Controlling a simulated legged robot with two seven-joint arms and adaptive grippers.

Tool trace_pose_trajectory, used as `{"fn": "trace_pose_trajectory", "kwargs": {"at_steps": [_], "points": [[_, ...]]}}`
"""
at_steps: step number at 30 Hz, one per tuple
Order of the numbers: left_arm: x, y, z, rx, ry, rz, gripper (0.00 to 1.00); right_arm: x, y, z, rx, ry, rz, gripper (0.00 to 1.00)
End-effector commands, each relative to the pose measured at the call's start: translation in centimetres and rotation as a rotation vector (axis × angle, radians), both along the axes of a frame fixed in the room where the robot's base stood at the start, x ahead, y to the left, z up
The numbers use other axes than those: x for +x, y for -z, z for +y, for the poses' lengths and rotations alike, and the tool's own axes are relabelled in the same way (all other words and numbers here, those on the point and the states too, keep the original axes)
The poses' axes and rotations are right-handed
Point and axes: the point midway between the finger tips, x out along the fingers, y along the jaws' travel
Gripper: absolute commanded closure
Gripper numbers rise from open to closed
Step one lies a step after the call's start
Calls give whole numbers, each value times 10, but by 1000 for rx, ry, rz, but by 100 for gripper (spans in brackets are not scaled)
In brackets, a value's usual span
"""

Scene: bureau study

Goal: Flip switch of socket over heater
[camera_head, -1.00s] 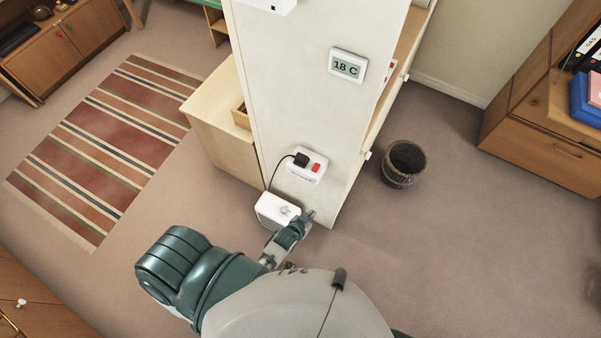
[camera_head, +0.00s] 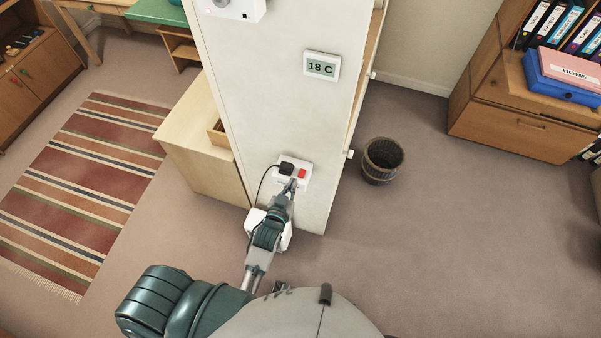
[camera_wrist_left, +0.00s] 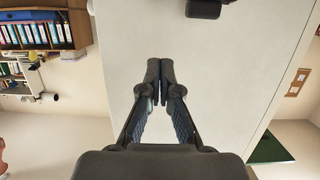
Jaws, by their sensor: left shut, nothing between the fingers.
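The white socket (camera_head: 294,163) is on the narrow white wall panel, with a black plug (camera_head: 286,168) in its left part and a red switch (camera_head: 302,173) on its right. The white heater (camera_head: 285,240) is below it, partly hidden behind my left arm. My left gripper (camera_head: 291,185) is shut and empty, with its tips at the lower edge of the socket, just below and left of the red switch; I cannot tell whether they touch. In the left wrist view the shut fingers (camera_wrist_left: 160,66) point at the white panel, and a black object shows at the top edge. My right gripper is not in view.
A thermostat reading 18 C (camera_head: 321,66) is higher on the panel. A black cord runs from the plug towards the heater. The carpet between is clear.

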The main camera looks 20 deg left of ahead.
Motion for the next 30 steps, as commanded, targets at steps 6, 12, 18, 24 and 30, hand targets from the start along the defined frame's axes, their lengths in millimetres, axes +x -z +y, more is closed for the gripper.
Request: {"fn": "trace_pose_trajectory", "kwargs": {"at_steps": [6,12,18,24,30], "points": [[40,9,-2,0,-1,-2,100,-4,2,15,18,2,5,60],[82,20,-4,1,0,-1,100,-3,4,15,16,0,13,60],[88,48,-4,1,-1,4,100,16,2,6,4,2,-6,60],[88,61,-3,0,-1,1,100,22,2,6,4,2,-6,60],[88,62,-4,1,-1,1,100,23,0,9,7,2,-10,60]]}}
